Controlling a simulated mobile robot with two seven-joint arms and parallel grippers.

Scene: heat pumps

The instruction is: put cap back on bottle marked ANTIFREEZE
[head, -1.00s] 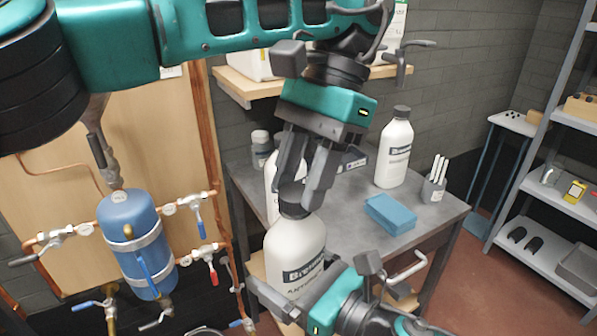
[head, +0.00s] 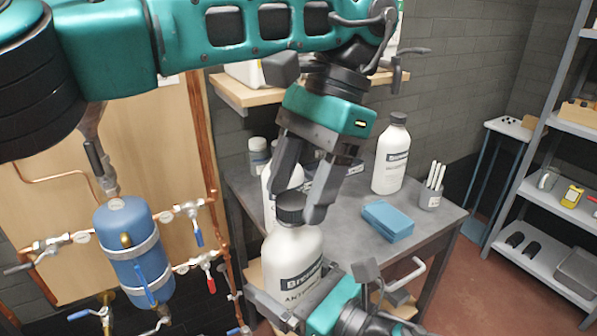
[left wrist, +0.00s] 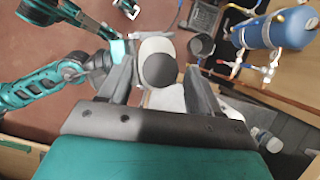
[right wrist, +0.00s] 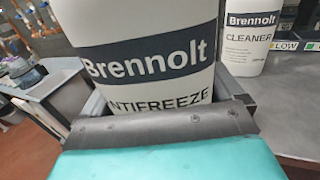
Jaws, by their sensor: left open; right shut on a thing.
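The white ANTIFREEZE bottle (head: 293,262) stands upright in my right gripper (head: 292,303), which is shut around its lower part. Its label fills much of the right wrist view (right wrist: 146,55). The black cap (head: 291,207) sits on top of the bottle's neck; whether it is fully screwed down I cannot tell. My left gripper (head: 297,203) points down over the cap, fingers open on either side. In the left wrist view the cap (left wrist: 161,70) lies between the spread fingers, seen from above, with gaps on both sides.
Behind is a grey table (head: 345,230) with another white bottle (head: 391,160), a blue block (head: 388,221) and a cup of markers (head: 431,196). A CLEANER bottle (right wrist: 252,45) is near the right gripper. A blue tank with pipes (head: 133,250) stands at left.

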